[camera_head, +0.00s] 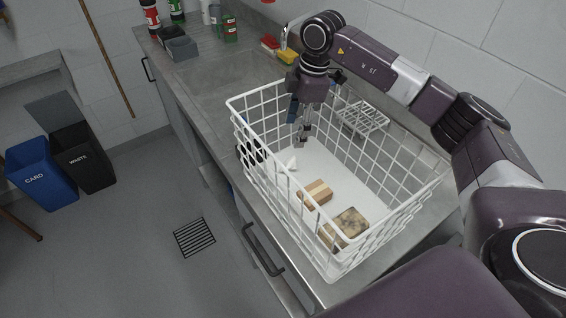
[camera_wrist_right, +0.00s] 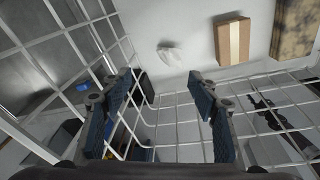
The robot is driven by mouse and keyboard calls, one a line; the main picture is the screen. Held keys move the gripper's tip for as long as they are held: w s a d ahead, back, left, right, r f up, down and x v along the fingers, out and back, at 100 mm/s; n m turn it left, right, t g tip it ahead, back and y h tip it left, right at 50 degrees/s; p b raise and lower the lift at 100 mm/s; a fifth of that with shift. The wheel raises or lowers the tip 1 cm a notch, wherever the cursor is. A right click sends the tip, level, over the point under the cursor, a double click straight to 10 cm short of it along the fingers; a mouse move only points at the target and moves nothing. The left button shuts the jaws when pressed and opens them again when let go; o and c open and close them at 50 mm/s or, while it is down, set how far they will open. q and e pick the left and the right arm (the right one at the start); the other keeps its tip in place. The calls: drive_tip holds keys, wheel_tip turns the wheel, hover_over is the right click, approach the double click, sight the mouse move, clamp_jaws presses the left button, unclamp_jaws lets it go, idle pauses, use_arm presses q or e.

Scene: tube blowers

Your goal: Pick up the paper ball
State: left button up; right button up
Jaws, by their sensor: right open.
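The paper ball (camera_head: 289,163) is a small white crumpled lump on the white floor of a white wire basket (camera_head: 262,178). It also shows in the right wrist view (camera_wrist_right: 171,53), at the top centre, beyond my fingertips. My right gripper (camera_head: 302,138) points down inside the basket, above and just to the right of the paper ball in the head view. In the right wrist view its two fingers (camera_wrist_right: 162,88) are wide apart with nothing between them but basket wires behind. The left gripper is not in view.
In the basket lie a brown cardboard box (camera_head: 315,192) with a pale stripe and a mottled block (camera_head: 345,226). The basket's wire walls surround my gripper. A wire rack (camera_head: 362,118) stands behind. Blue and black bins (camera_head: 85,160) are on the floor at left.

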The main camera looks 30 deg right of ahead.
drive_tip(key=g, duration=0.1)
hover_over(289, 161)
drive_tip(key=shift+m, duration=0.3)
drive_tip(key=f, duration=0.4)
drive_tip(key=shift+d+f, duration=0.2)
drive_tip(key=shift+f, duration=0.15)
drive_tip(key=shift+s+f+p, duration=0.2)
drive_tip(key=shift+f+p, duration=0.5)
wheel_tip(289, 161, down, 4)
drive_tip(key=shift+w+a+r+p, duration=0.1)
drive_tip(key=shift+w+r+p, duration=0.05)
drive_tip(key=shift+p, duration=0.75)
drive_tip(key=shift+w+f, duration=0.15)
drive_tip(key=shift+f, duration=0.35)
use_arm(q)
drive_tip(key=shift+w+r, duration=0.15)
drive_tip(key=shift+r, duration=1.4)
use_arm(e)
drive_tip(key=c, duration=0.9)
